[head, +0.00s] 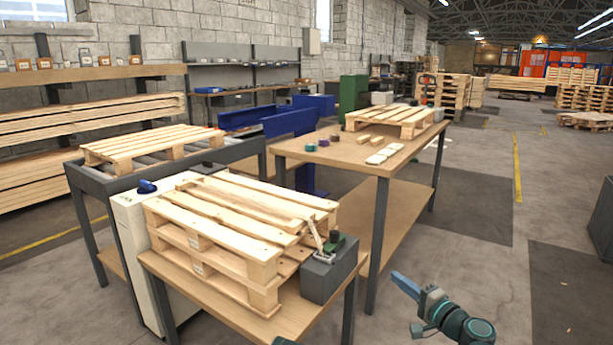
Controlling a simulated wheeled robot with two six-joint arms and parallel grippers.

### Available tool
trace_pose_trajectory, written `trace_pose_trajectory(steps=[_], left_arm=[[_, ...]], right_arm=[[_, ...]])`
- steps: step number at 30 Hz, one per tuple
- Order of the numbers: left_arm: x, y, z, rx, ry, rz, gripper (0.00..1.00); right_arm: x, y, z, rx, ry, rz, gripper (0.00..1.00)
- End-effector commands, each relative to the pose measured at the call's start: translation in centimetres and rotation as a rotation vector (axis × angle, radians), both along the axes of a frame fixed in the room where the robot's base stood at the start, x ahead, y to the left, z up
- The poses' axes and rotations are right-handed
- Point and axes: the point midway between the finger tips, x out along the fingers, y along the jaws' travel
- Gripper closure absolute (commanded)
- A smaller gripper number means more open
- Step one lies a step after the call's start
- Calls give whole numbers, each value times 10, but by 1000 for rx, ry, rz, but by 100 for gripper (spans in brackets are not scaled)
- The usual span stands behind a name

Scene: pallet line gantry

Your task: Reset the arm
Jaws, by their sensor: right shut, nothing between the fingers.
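My right gripper (405,284) is at the lower right of the head view, with its blue fingers pointing up and left. It is shut with nothing between the fingers. It hangs over open floor, to the right of the near table (225,312), and appears clear of everything around it. My left gripper is not in view; only a small dark teal piece shows at the bottom edge, and I cannot tell what it is.
Stacked wooden pallets (240,225) and a grey box (328,277) stand on the near table. A longer workbench (340,155) behind holds another pallet (395,118), tape rolls and small blocks. A roller conveyor (215,155) carries a pallet at left.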

Motion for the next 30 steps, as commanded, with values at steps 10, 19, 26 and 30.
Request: trace_pose_trajectory(steps=[10, 19, 26, 30], left_arm=[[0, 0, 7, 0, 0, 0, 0], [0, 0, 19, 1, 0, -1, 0], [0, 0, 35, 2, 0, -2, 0], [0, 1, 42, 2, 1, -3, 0]], right_arm=[[-12, 59, -24, -156, 66, 155, 100], [-56, 149, -76, -469, 199, 452, 100], [-140, 205, -140, -934, 397, 818, 100], [-179, 203, -159, -1189, 509, 962, 100]])
